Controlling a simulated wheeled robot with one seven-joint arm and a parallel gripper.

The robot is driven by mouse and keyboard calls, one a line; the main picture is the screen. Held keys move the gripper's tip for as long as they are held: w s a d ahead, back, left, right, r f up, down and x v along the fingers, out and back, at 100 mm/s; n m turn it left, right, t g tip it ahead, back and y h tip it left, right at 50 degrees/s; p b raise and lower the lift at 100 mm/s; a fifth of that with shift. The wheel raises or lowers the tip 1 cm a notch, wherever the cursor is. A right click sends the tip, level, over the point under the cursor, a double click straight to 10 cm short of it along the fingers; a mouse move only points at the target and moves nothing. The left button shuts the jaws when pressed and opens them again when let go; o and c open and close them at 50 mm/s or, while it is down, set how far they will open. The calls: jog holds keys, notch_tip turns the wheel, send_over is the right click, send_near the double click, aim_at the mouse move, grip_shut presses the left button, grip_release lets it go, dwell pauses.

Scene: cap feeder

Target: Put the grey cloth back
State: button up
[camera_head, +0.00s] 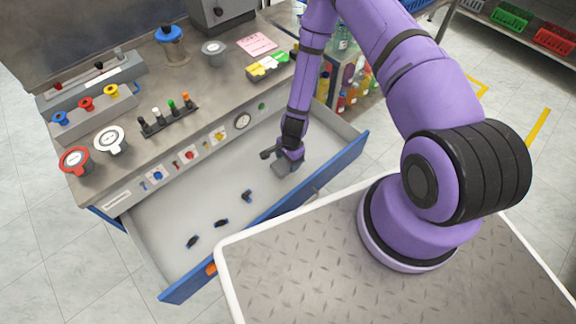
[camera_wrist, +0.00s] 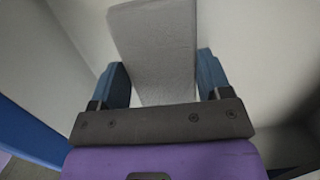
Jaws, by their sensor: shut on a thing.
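My gripper (camera_head: 284,154) is low inside the open drawer (camera_head: 160,222), toward its right end. In the wrist view, its two blue fingers (camera_wrist: 158,82) stand on either side of the grey cloth (camera_wrist: 155,45), shut on it. The cloth is a flat, light grey block that reaches away from the fingers. In the head view only a small grey part of it (camera_head: 284,170) shows below the gripper. I cannot tell whether it touches the drawer floor.
Three small dark pieces, one here (camera_head: 222,222), lie in the drawer's left and middle. The blue drawer front (camera_head: 345,154) is a raised edge near my arm. The bench top above holds a peg rack (camera_head: 168,118), a pink note (camera_head: 257,44) and a jar (camera_head: 173,48).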

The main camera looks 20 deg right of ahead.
aim_at(288, 166)
jog(key=shift+f, duration=1.9)
jog(key=shift+f, duration=0.1)
jog(key=o, duration=1)
jog(key=shift+o, duration=0.2)
jog(key=r, duration=0.4)
jog(key=d+r, duration=0.1)
jog(key=r, duration=0.7)
jog(key=shift+w+d, duration=0.15)
jog(key=shift+d, duration=0.2)
jog(key=shift+r, duration=0.15)
